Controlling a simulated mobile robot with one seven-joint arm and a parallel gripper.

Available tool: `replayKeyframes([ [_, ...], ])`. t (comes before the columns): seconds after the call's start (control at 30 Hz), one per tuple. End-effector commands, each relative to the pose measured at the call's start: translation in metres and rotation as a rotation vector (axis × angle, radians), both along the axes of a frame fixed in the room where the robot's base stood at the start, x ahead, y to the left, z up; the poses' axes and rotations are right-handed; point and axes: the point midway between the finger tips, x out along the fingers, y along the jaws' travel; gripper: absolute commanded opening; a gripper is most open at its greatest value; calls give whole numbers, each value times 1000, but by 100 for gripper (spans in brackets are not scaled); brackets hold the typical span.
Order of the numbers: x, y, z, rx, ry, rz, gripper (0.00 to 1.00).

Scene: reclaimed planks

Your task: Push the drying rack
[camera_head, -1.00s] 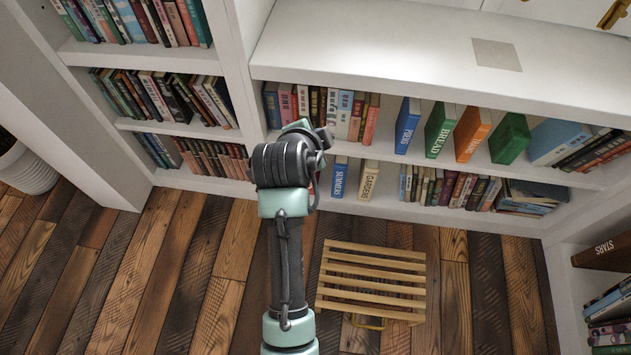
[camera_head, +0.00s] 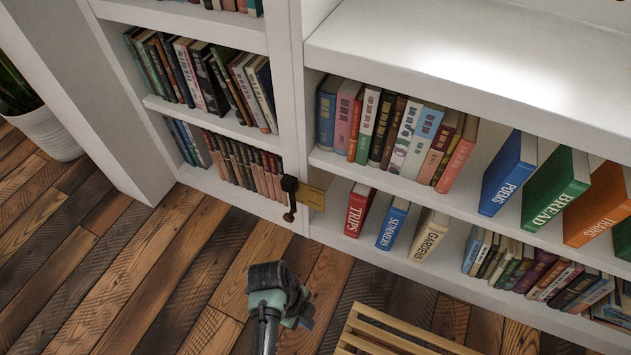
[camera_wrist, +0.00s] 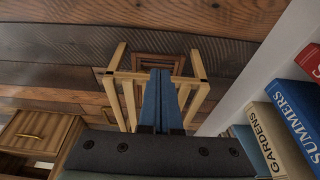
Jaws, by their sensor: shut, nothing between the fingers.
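The drying rack (camera_head: 388,335) is a light wooden slatted frame on the plank floor, cut off by the bottom edge of the head view. My arm's dark end stands to its left there; the fingertips cannot be made out in that view. In the wrist view, the rack (camera_wrist: 130,104) shows its pale posts and slats on both sides of my gripper (camera_wrist: 161,74). The two blue fingers are together with nothing between them. They cover the middle of the rack, and I cannot tell whether they touch it.
A white bookcase (camera_head: 330,232) with several books runs behind the rack. A white plant pot (camera_head: 50,134) stands at the far left. Bare plank floor (camera_head: 150,290) lies left of my arm. A wooden cabinet (camera_wrist: 38,135) shows at lower left in the wrist view.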

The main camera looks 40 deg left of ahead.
Motion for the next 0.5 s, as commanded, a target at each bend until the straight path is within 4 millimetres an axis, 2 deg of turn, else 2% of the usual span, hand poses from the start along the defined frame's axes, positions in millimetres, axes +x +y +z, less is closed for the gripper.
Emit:
replayKeyframes([
  [0.03, 0, -4, -16, -2, 2, -3, 0],
  [0.3, 5, -18, -69, 0, 1, -1, 0],
  [0.4, 7, -25, -82, 1, 0, -4, 0],
  [0.5, 12, -41, -77, 3, 0, -7, 0],
])
